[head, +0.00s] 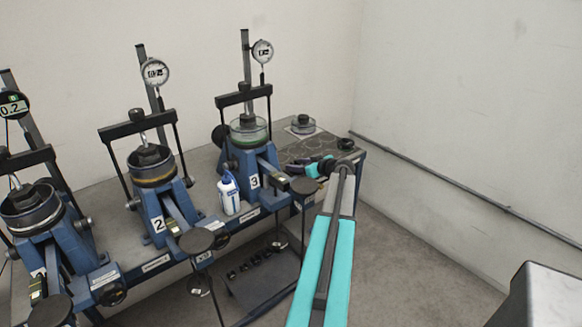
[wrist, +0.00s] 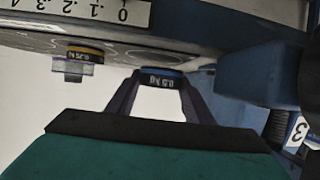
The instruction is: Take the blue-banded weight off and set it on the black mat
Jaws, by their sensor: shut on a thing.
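My gripper (wrist: 158,88) is shut on a dark weight with a blue band (wrist: 160,72); its label reads 0.5 kg in the wrist view, which is turned upside down. The weight is at the black mat (wrist: 118,47), close to a circle marked on it. I cannot tell if it touches the mat. In the head view my gripper (head: 318,168) is at the front of the black mat (head: 300,150), beside the lever of unit 3. The weight is not clear there.
A yellow-banded weight (wrist: 85,54) sits on the mat in the wrist view. A small dark round thing (head: 345,143) is at the mat's right end. Unit 3 (head: 252,170) and a white bottle (head: 229,194) stand to the left. A grey-lidded dish (head: 303,124) is behind.

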